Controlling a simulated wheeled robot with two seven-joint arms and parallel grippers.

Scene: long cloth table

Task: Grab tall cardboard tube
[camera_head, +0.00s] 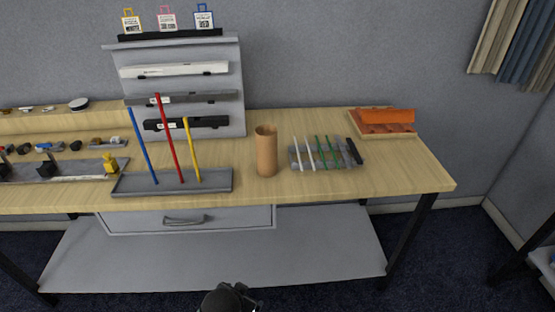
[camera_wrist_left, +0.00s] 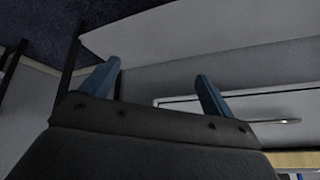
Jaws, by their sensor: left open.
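The tall cardboard tube (camera_head: 266,152) is a brown open-topped cylinder standing upright on the wooden table, right of the middle of the head view. Nothing touches it. My left gripper (camera_wrist_left: 158,70) shows in the left wrist view with its two blue fingers spread wide and nothing between them. That view faces the table's lower shelf and drawer front; the tube does not show in it. A dark part of mine shows at the bottom edge of the head view, below and well apart from the tube; I cannot tell which arm it belongs to. My right gripper is not visible.
A grey tray (camera_head: 215,186) with blue, red and yellow upright rods stands left of the tube. A rack with pens (camera_head: 300,164) lies close on its right. An orange-brown box (camera_head: 385,126) sits farther right. A grey stepped stand (camera_head: 228,103) rises behind. The table's front right is clear.

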